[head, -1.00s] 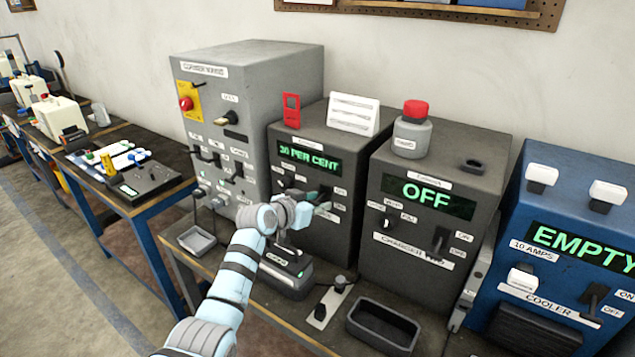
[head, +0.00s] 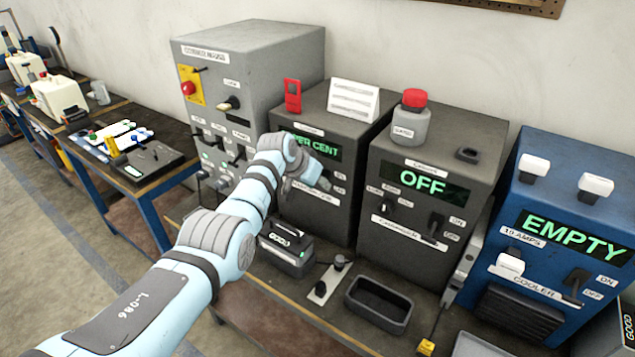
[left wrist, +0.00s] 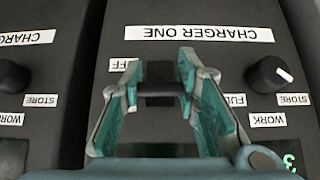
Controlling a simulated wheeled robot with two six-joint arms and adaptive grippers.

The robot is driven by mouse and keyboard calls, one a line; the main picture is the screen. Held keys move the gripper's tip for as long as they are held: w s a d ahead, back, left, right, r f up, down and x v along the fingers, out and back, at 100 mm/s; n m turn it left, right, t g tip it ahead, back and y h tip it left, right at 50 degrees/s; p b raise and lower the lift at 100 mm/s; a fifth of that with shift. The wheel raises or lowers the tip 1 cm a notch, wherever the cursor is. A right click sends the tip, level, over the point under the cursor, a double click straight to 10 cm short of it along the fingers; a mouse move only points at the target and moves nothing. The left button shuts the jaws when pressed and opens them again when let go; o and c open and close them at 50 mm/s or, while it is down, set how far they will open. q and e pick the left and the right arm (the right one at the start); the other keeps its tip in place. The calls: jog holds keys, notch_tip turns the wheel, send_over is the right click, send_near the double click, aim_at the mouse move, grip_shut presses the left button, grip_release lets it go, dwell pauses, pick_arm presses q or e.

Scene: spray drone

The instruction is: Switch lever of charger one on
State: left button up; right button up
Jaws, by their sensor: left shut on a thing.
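Charger one (head: 335,222) is the dark box with a green display (head: 325,147) whose first part my arm covers; "PER CENT" still reads. In the head view my left gripper (head: 322,180) is at its front panel and hides the lever. In the left wrist view, which shows the panel upside down, the "CHARGER ONE" label (left wrist: 198,33) is clear. There my left gripper (left wrist: 160,75) has its teal fingers on both sides of the black lever (left wrist: 160,90), shut on it. The lever is near the partly covered "OFF" label (left wrist: 122,64). My right gripper is out of view.
Charger two (head: 430,215), reading "OFF", stands close on the right, and a grey cabinet (head: 270,60) on the left. A battery-like block (head: 287,250) and a dark tray (head: 380,303) lie in front. A knob (left wrist: 270,74) sits beside the gripper.

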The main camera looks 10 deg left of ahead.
pick_arm(q)
jog(key=shift+r, duration=0.1)
jog(key=o, duration=1.2)
jog(key=v, duration=1.2)
